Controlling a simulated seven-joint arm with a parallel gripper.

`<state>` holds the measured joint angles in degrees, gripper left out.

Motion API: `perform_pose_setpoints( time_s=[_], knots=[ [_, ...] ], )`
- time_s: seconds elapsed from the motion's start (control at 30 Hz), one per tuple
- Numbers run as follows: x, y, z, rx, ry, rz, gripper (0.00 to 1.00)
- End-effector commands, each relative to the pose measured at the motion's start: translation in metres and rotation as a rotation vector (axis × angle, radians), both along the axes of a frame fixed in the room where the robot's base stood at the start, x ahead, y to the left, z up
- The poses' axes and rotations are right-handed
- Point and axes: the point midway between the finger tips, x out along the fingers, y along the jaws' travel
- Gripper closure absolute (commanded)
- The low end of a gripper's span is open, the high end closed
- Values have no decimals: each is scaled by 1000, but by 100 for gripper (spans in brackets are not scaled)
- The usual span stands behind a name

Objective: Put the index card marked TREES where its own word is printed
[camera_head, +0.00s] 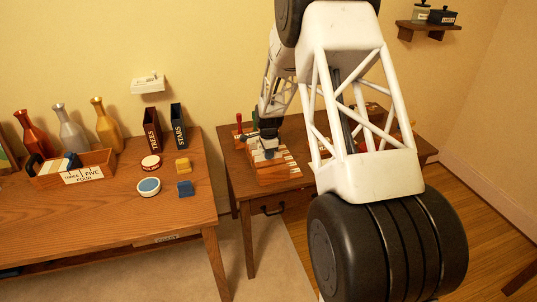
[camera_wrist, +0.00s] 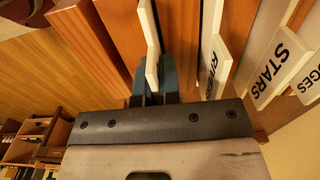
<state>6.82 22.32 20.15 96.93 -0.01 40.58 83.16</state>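My gripper (camera_head: 268,148) is low over the slotted wooden card rack (camera_head: 275,178) on the right desk. In the wrist view its dark fingers (camera_wrist: 155,85) sit close on both sides of one pale card (camera_wrist: 151,40), seen edge-on, and look shut on it. Its word cannot be read there. To its right stand a card whose word is partly hidden (camera_wrist: 218,60), one marked STARS (camera_wrist: 277,65), and one ending in DGES (camera_wrist: 308,75). A dark upright holder printed TREES (camera_head: 152,131) stands on the left desk, beside a similar one printed STARS (camera_head: 178,126).
The left desk (camera_head: 110,225) also holds several bottles (camera_head: 73,130), a wooden carrier (camera_head: 85,170) with number words, two round tins (camera_head: 149,186), and yellow and blue blocks (camera_head: 184,188). A gap separates the desks. A small white wall shelf (camera_head: 148,84) is above the holders.

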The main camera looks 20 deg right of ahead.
Motion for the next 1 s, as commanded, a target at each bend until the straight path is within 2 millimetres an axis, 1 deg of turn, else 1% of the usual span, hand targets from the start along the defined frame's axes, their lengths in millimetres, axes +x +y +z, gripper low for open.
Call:
perform_pose_setpoints(
  time_s=[0.13,0.17,0.2,0.3,0.6,0.73,0.87,1.0],
  knots=[
    [0,0,-3,0,1,0,100],
    [0,0,-3,0,0,0,91],
    [0,0,-3,0,0,0,85],
    [0,0,-3,0,0,0,70],
    [0,0,-2,0,0,0,70],
    [0,0,1,0,-1,0,70],
    [0,0,10,0,-1,0,70],
    [0,0,26,0,-1,0,70]
  ],
)
